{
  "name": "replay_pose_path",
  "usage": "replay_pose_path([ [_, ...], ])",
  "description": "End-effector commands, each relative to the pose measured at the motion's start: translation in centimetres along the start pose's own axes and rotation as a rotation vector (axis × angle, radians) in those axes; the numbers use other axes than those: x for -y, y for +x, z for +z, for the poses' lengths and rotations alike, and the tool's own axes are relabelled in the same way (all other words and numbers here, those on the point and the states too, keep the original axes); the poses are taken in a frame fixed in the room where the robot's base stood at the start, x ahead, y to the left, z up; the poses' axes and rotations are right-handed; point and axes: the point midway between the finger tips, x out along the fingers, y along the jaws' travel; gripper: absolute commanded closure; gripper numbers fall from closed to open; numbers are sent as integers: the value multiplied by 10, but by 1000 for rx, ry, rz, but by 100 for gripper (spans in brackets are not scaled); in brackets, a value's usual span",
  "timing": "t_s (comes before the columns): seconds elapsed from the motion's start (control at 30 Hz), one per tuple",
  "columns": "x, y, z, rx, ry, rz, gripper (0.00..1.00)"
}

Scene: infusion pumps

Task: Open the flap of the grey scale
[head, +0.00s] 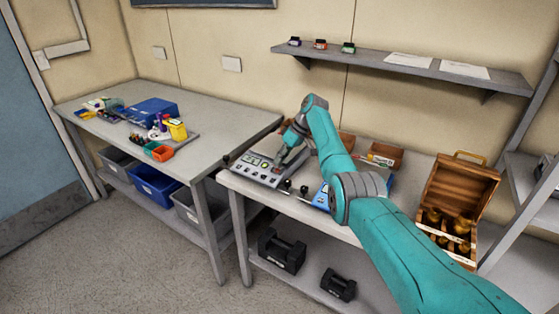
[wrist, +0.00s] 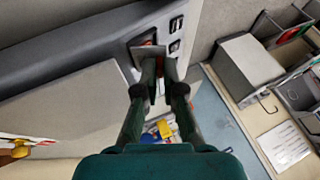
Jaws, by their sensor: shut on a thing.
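The grey scale (head: 258,172) lies at the left end of the right-hand table in the head view, with small buttons and switches on its top. In the wrist view the grey panel (wrist: 85,38) of the scale crosses the upper left. A small grey flap (wrist: 147,51) stands up beside a dark recess with red in it. My gripper (head: 281,160) reaches down onto the scale's right part. In the wrist view my gripper (wrist: 160,72) is shut on the flap at its fingertips. The fingers hide part of the flap and its hinge.
A wooden case (head: 458,195) with brass weights stands open at the right. Blue things (head: 322,197) lie just right of the scale, partly behind my arm. The left table (head: 205,133) holds a blue box and small coloured bins. A wall shelf (head: 400,66) hangs above.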

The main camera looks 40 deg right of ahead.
Motion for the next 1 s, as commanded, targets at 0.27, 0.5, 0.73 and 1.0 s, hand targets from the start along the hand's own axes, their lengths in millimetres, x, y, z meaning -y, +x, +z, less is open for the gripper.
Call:
replay_pose_path([
  [0.27, 0, 0, 0, 0, 1, -1, 100],
  [0.5, 0, 0, 0, 0, 1, -1, 68],
  [0.73, 0, 0, 0, 0, 1, -1, 68],
  [1.0, -1, -27, 0, -2, 1, 2, 68],
])
